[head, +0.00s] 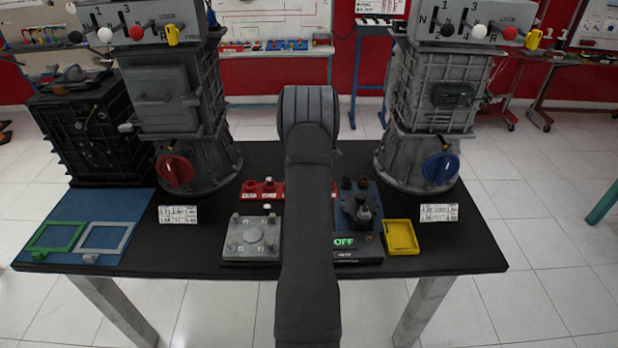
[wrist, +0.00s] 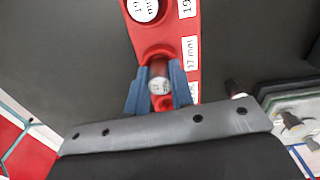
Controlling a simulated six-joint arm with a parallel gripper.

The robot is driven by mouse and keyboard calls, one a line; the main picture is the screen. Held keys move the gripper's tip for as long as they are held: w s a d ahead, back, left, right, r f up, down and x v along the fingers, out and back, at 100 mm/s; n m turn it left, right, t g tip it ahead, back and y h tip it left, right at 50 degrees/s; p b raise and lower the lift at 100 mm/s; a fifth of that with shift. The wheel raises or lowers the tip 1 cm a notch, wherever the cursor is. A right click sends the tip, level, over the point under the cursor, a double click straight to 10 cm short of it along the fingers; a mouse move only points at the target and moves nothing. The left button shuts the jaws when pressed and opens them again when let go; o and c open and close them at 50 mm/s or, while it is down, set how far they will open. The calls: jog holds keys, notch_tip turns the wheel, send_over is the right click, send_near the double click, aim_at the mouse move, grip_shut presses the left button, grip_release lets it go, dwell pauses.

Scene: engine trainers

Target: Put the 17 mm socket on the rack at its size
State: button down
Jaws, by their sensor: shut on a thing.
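The red rack (wrist: 165,30) runs down the middle of the wrist view, with white size labels along its right side. One label reads 17 mm (wrist: 190,52). My gripper (wrist: 158,80) is shut on a small metal socket (wrist: 159,86), with a blue-grey finger on each side. The socket's pale end faces the camera; its marking is too small to read. It is over the rack, a little below the 17 mm label in the picture; I cannot tell whether it touches the rack. In the head view my arm hides the gripper, the held socket and the rack's middle (head: 262,187).
A larger socket marked 19 (wrist: 145,8) sits on the rack at the top of the wrist view. In the head view, a grey plate (head: 252,238) stands left of my arm, with a yellow tray (head: 401,238) to the right. Two tall engine housings stand behind.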

jog(key=shift+s+f, duration=0.2)
jog(key=shift+f, duration=0.45)
jog(key=shift+s+f, duration=0.2)
jog(key=shift+f, duration=0.4)
jog(key=c, duration=1.1)
grip_release()
jog(key=shift+w+f, duration=0.1)
jog(key=shift+c, duration=0.2)
jog(key=shift+r, duration=1.05)
jog(key=c, duration=0.4)
jog(key=o, duration=0.6)
jog(key=shift+w+r, duration=0.15)
jog(key=shift+r, duration=0.55)
jog(key=shift+w+r, duration=0.1)
jog(key=shift+r, duration=1.85)
